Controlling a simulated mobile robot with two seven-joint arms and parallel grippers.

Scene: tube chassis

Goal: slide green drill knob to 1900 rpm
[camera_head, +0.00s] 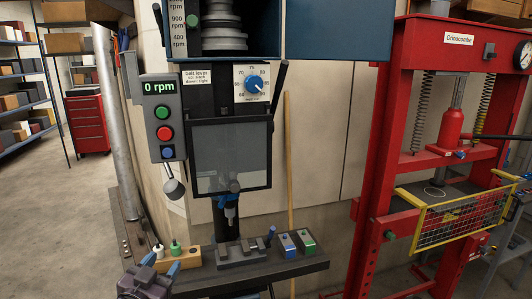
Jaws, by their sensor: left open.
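The display (159,87) on the control box reads "0 rpm". My left gripper (161,265) is low at the bottom left, open, with blue fingertips, far below the knob and apart from it. My right gripper is not in view.
The blue cover (338,30) stands open right of the grey pulley stack (222,25). A clear guard (231,158), lamp (174,188) and control box (165,130) stick out below. A bench (310,265) holds a vise and small blocks. A red press (385,130) stands right.

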